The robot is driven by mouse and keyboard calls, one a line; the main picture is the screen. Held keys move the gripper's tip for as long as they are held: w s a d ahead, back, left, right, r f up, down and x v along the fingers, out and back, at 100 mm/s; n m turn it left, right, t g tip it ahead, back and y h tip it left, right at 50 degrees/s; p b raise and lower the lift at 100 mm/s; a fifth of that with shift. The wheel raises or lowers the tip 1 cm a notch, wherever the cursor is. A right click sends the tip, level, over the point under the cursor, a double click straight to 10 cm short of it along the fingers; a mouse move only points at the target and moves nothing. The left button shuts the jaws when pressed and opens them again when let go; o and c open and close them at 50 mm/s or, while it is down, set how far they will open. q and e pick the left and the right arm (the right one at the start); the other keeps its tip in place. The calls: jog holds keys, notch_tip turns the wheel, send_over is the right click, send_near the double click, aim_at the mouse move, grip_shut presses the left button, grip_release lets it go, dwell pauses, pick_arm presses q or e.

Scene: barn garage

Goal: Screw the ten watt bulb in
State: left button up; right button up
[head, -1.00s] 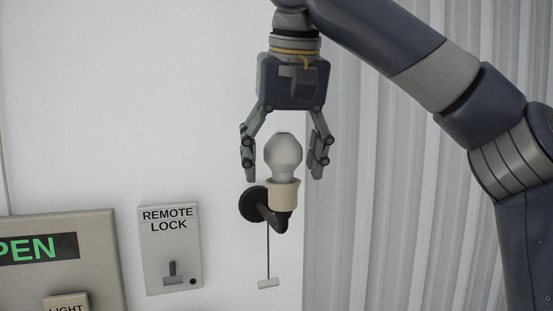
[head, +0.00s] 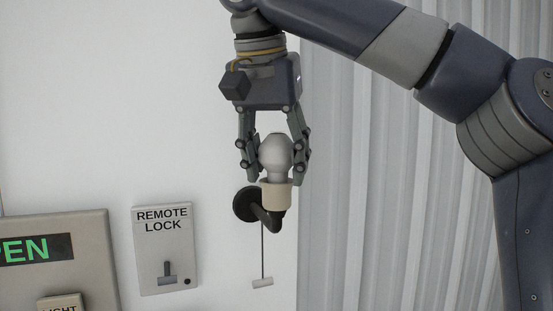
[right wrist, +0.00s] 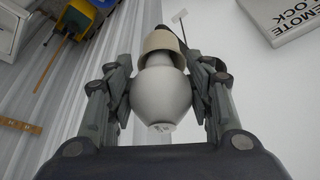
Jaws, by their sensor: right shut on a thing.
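The white bulb (head: 275,156) stands upright in the cream socket (head: 276,195) of a dark wall lamp arm (head: 266,217). My right gripper (head: 276,172) comes down from above and is shut on the bulb, with a finger on each side of its round glass. In the right wrist view the bulb (right wrist: 160,98) sits between both fingers, its neck inside the socket (right wrist: 166,50). Small print shows on the glass end, too small to read. The bulb's thread is hidden in the socket. My left gripper is not in view.
A pull cord with a white handle (head: 263,283) hangs below the lamp. A REMOTE LOCK panel (head: 166,247) with a lever and a larger panel (head: 88,275) with a green-lettered sign are on the wall at left. Corrugated metal (head: 380,210) covers the right.

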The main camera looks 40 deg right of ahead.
jog(key=shift+d+f, duration=0.1)
jog(key=shift+f, duration=0.05)
jog(key=m+g, duration=0.1)
jog(key=m, duration=0.2)
jog(key=shift+h, duration=0.4)
jog(key=m+g, duration=0.1)
jog(key=m, duration=0.2)
jog(key=shift+w, duration=0.1)
jog(key=shift+f, duration=0.1)
jog(key=o, duration=0.6)
jog(key=shift+o, duration=1)
jog(key=shift+d, duration=0.2)
